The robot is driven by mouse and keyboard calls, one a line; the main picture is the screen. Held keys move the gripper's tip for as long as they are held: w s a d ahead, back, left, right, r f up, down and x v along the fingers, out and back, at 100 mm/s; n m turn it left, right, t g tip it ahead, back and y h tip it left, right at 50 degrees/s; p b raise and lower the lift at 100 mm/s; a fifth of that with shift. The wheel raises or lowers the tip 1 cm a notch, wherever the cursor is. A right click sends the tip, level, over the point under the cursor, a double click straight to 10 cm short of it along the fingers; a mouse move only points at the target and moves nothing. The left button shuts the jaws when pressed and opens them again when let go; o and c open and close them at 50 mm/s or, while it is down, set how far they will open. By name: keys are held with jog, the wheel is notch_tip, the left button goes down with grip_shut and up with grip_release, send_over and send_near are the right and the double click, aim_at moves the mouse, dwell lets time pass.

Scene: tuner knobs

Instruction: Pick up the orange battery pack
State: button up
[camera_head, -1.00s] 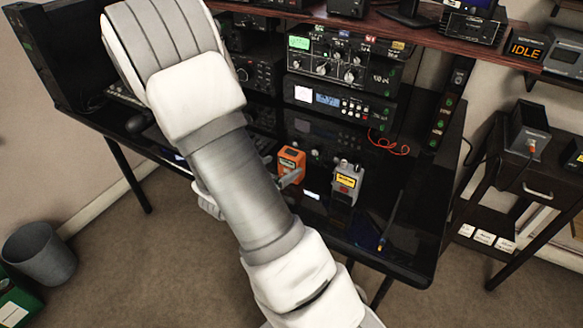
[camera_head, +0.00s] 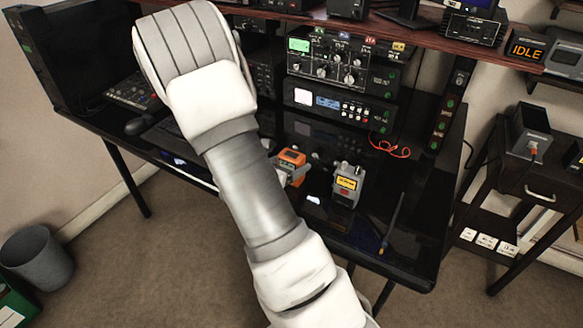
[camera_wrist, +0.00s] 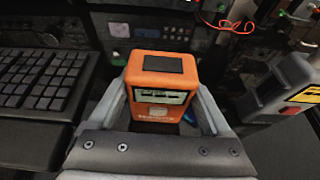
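The orange battery pack (camera_wrist: 158,102) stands upright on the black desk, with a dark panel on its top and a pale label on its front. It also shows in the head view (camera_head: 291,158), partly hidden by my gripper and arm. My gripper (camera_wrist: 162,100) is around the pack, one finger at its left side and one at its right. The fingers look open, with narrow dark gaps beside the pack. Whether the tips touch it is hard to tell. In the head view a fingertip shows in front of the pack.
A grey box with a yellow label (camera_head: 346,184) stands close to the right; it also shows in the wrist view (camera_wrist: 283,88). A keyboard (camera_wrist: 42,82) lies to the left. Radio equipment (camera_head: 340,104) and a red cable (camera_head: 390,148) are behind. A screwdriver-like tool (camera_head: 391,225) lies further right.

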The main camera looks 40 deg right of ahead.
jog(key=c, duration=0.9)
